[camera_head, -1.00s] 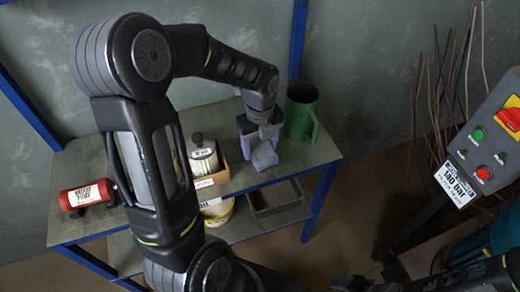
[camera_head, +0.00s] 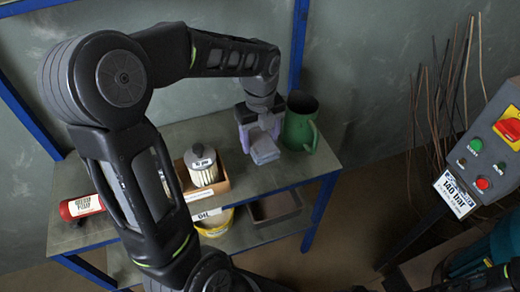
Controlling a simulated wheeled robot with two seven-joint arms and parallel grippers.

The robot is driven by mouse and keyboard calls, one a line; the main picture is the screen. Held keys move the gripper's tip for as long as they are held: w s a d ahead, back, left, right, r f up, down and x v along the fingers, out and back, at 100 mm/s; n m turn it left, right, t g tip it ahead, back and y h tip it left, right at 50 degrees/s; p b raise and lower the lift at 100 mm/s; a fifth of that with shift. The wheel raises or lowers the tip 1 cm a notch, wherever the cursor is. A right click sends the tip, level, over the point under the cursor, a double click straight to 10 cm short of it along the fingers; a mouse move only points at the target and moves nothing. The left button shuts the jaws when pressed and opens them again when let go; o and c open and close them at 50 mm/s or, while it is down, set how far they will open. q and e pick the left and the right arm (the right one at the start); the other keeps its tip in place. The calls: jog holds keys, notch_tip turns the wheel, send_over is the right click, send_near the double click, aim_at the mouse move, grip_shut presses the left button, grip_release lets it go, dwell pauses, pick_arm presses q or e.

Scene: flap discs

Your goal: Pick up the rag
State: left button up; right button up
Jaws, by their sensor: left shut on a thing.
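The rag (camera_head: 264,150) is a small folded grey-blue cloth near the right end of the workbench top (camera_head: 290,174). My left gripper (camera_head: 260,133) comes down on it from above and behind, and its purple-grey fingers are shut on it. I cannot tell whether the rag is clear of the bench top. Part of the rag is hidden between the fingers. My right gripper is not in view.
A green jug (camera_head: 299,124) stands close to the right of my left gripper. A filter (camera_head: 202,165) in a cardboard box (camera_head: 222,183) stands to the left. A red cylinder (camera_head: 80,207) lies at the far left. A control panel (camera_head: 492,150) stands at right.

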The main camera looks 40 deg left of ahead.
pick_arm(q)
jog(key=shift+r, duration=1.3)
